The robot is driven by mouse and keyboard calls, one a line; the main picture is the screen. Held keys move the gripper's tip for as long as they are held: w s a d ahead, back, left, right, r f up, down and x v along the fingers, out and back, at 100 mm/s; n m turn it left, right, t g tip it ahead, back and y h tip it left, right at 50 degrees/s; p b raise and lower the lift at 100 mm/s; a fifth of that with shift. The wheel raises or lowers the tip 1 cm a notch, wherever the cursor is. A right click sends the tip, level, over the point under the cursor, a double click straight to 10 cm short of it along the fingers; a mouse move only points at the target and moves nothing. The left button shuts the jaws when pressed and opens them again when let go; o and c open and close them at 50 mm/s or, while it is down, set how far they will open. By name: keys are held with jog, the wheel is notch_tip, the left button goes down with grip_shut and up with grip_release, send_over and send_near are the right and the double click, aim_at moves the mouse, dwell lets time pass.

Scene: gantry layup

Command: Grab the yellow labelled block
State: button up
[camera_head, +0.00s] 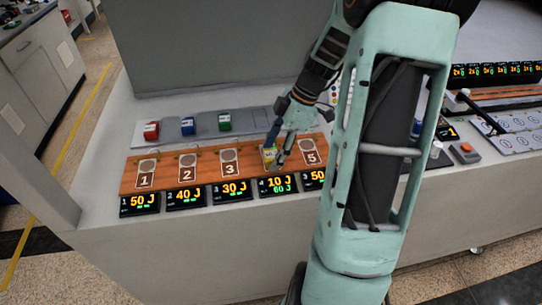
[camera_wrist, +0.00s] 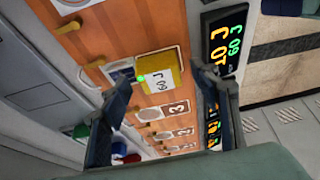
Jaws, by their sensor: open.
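The yellow block (camera_head: 269,156) stands at the fourth position on the orange-brown wooden board (camera_head: 205,178), between the plates marked 3 and 5.
A red block (camera_head: 151,130), a blue block (camera_head: 188,126) and a green block (camera_head: 224,122) stand on a grey strip behind the board. Displays (camera_head: 186,196) line the board's front edge; the one below the yellow block reads 10 J and 60 J. A lever (camera_head: 480,110) stands at right.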

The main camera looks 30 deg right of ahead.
jog(key=c, duration=1.4)
jog(key=shift+r, duration=0.1)
jog(key=shift+c, duration=0.2)
